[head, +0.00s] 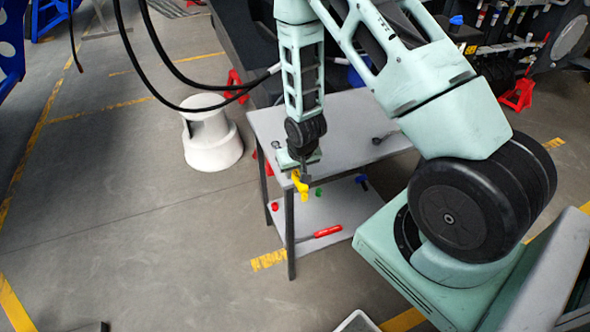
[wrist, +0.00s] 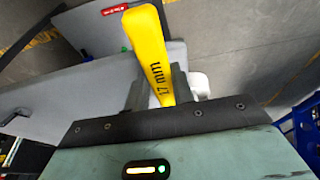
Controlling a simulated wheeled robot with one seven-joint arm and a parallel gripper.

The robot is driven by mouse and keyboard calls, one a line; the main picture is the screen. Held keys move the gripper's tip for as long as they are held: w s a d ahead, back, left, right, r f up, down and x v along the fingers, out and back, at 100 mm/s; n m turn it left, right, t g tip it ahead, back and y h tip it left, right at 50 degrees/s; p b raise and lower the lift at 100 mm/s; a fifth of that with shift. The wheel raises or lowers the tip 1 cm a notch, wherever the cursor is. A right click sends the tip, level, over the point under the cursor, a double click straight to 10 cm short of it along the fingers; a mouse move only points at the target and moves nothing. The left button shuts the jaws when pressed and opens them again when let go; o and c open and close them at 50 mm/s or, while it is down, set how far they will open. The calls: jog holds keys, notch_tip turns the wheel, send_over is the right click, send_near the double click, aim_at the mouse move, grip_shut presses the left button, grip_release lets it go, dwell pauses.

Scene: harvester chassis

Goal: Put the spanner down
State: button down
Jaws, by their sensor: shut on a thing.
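The spanner (head: 300,185) is yellow and reads "17 mm" in the wrist view (wrist: 147,45). My gripper (head: 303,170) is shut on it; in the wrist view the dark fingers (wrist: 158,82) stand on either side of its lower part. In the head view the spanner is at the near left edge of the grey table top (head: 345,125), with its yellow end low beside the edge. I cannot tell whether it touches the table. Its far end is hidden by the gripper.
A dark tool (head: 385,137) lies on the table top. The lower shelf (head: 330,212) holds a red tool (head: 328,231) and small red, green and blue things. A white round stool (head: 212,150) stands left of the table. Most of the table top is bare.

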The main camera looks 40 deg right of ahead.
jog(key=c, duration=1.6)
grip_release()
jog(key=shift+f, duration=0.2)
jog(key=o, duration=0.4)
jog(key=shift+r, duration=0.1)
jog(key=d+v, duration=0.1)
jog(key=v, duration=1.1)
jog(key=s+a+r+n+g+y, duration=0.1)
jog(key=s+a+r+n, duration=0.25)
jog(key=a, duration=0.55)
jog(key=s+a+r+n+y, duration=0.1)
jog(key=s+a+r+n, duration=0.15)
jog(key=a+r, duration=0.4)
jog(key=s+a+r+n, duration=0.1)
jog(key=s+a+r, duration=0.1)
jog(key=s+a, duration=0.1)
jog(key=s+a+r+n+g, duration=0.1)
jog(key=s+a+n, duration=0.1)
jog(key=s, duration=0.4)
jog(key=s+a+r+n+g+b, duration=0.1)
jog(key=s+a+r+n, duration=0.1)
jog(key=s+a, duration=0.2)
jog(key=shift+s+r+h, duration=0.3)
jog(key=shift+s, duration=0.45)
